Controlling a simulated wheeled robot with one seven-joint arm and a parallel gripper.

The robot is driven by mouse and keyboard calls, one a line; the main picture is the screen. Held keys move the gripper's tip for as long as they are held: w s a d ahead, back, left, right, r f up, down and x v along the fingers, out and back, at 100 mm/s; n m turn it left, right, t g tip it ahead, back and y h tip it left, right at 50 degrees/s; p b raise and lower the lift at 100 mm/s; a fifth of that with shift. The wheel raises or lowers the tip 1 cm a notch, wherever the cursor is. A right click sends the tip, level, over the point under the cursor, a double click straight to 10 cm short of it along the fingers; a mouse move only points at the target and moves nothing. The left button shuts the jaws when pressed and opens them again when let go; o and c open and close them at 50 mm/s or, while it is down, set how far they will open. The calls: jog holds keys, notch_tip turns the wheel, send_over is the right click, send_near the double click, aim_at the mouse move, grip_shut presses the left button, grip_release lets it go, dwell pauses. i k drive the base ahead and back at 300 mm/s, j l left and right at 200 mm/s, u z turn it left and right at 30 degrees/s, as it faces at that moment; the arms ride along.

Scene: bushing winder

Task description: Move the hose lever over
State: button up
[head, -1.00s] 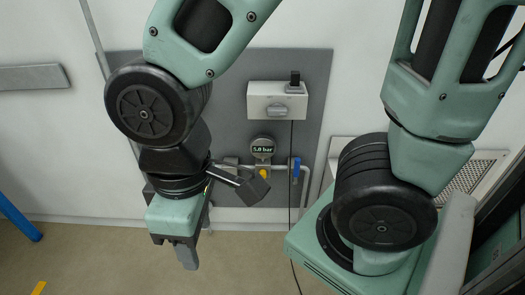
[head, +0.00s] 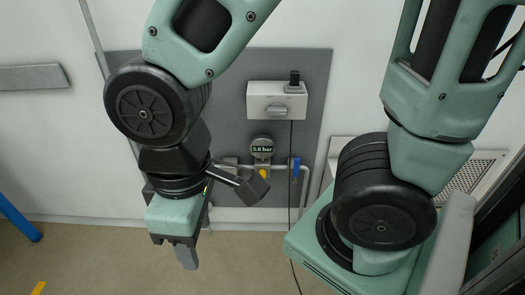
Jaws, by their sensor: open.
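A small blue lever (head: 296,168) points up and down on the pipe at the right side of the grey wall panel. A yellow part (head: 262,174) sits on the same pipe under a round gauge (head: 262,146). I cannot tell for sure which of these is the hose lever, and no hose is clearly visible. My gripper (head: 184,252) points down at lower left, apart from the blue lever and well to its left. Its jaws are open, seen from the side, with nothing visible between them. My wrist hides the left part of the pipe.
A light box (head: 259,103) with a grey knob and a black switch is mounted above the gauge. A thin black cable (head: 291,215) hangs from it past the pipe. A vented panel (head: 484,172) is at right. Floor shows below my gripper.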

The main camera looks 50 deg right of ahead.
aim_at(294, 173)
jog(key=z, duration=1.35)
jog(key=i+j+u, duration=0.1)
jog(key=j, duration=0.15)
jog(key=i+j+u, duration=0.15)
jog(key=j, duration=0.15)
jog(key=k, duration=0.05)
